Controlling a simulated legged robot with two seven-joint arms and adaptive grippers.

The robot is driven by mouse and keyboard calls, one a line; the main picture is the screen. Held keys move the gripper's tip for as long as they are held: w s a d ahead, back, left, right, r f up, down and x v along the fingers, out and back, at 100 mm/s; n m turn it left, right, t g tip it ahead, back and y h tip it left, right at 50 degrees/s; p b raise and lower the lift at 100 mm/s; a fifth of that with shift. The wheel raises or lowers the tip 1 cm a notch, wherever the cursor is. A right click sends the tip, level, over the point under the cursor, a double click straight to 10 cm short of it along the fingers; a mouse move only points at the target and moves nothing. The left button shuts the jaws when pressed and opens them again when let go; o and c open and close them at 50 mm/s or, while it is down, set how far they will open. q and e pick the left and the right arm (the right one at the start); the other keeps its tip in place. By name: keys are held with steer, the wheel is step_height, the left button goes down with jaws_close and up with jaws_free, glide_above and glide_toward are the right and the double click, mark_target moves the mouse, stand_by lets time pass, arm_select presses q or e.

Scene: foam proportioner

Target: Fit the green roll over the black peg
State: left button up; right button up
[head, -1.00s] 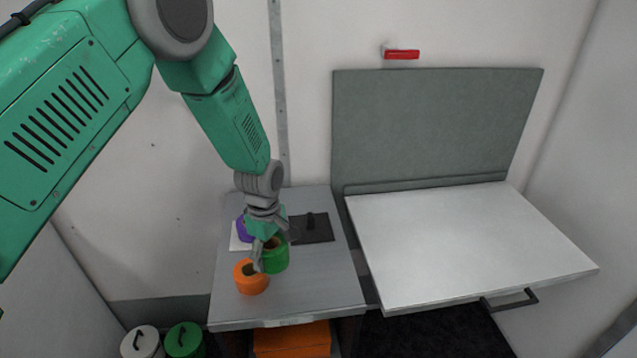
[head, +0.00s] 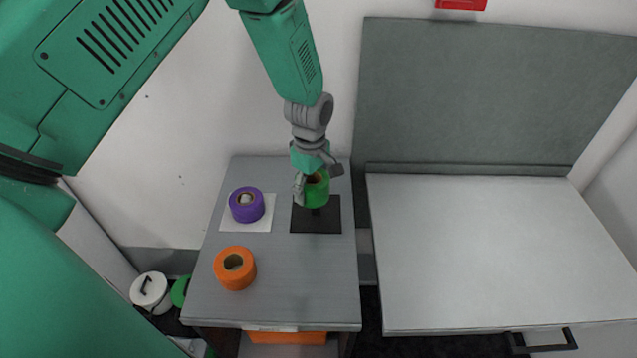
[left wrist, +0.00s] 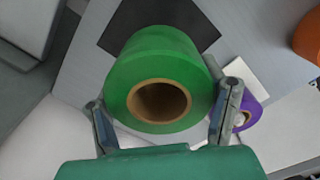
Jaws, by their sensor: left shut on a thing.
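The green roll (head: 317,197) is held in my left gripper (head: 318,186), above the black square mat (head: 332,221) on the small grey table. In the left wrist view the green roll (left wrist: 158,57) sits between the two fingers, its brown core facing the camera. The black peg (head: 316,212) shows as a small dark stub just below the roll, on the mat. The roll hides the rest of it, so I cannot tell whether the roll is around the peg or only above it. My right gripper is not in view.
A purple roll (head: 246,204) sits on a white square mat (head: 262,223) left of the black mat. An orange roll (head: 235,268) stands on the grey table (head: 300,290) nearer the front. A white worktop (head: 490,250) lies to the right, past a gap.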

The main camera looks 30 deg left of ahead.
mark_target(317, 213)
arm_select(q)
steer(key=f+b, duration=0.1)
steer(key=f, duration=0.1)
steer(key=d+f+b, duration=0.1)
steer(key=f, duration=0.1)
steer(key=shift+w+b, duration=0.1)
steer(key=shift+b, duration=0.3)
steer(key=shift+c, duration=1.3)
steer(key=shift+d+f, duration=0.25)
steer(key=shift+d, duration=0.05)
steer(key=shift+a, duration=0.2)
steer(key=shift+a+f, duration=0.1)
steer(key=shift+a, duration=0.35)
steer(key=shift+d+r, duration=0.2)
steer(key=shift+d, duration=0.35)
steer(key=shift+a+f, duration=0.15)
steer(key=shift+a, duration=0.15)
steer(key=shift+d, duration=0.1)
steer(key=shift+f, duration=0.45)
